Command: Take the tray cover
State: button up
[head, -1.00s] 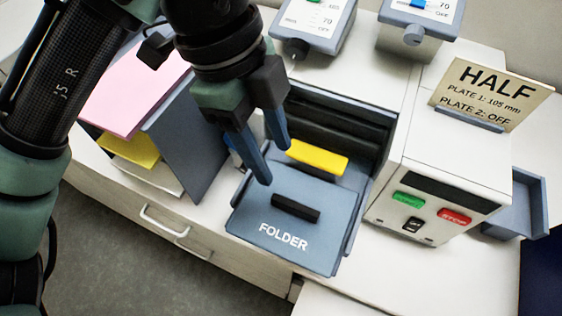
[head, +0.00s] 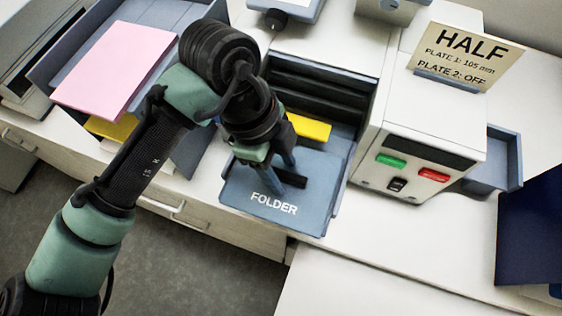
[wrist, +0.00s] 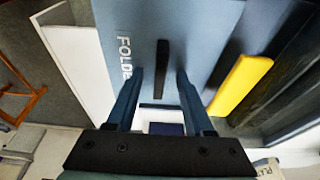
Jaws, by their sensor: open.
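The tray cover (head: 240,192) is a flat blue-grey plate marked FOLDER. It lies on the tray in front of the machine and also shows in the wrist view (wrist: 200,30). Its black bar handle (head: 296,180) stands up near its middle. My gripper (wrist: 160,72) is open and empty, pointing down at the cover. In the wrist view its two blue fingers are on either side of the handle (wrist: 162,62), with a gap on each side. I cannot tell how far down beside the handle the tips reach. In the head view the fingers (head: 284,172) hide part of the handle.
A yellow bar (head: 308,127) lies just behind the cover, before the dark machine slots. A white unit with green and red buttons (head: 410,168) stands to the right under a HALF sign (head: 463,52). A tray of pink sheets (head: 115,75) is on the left. The front right tabletop is clear.

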grip_shut()
jog(key=shift+s, duration=0.1)
dwell(0.5)
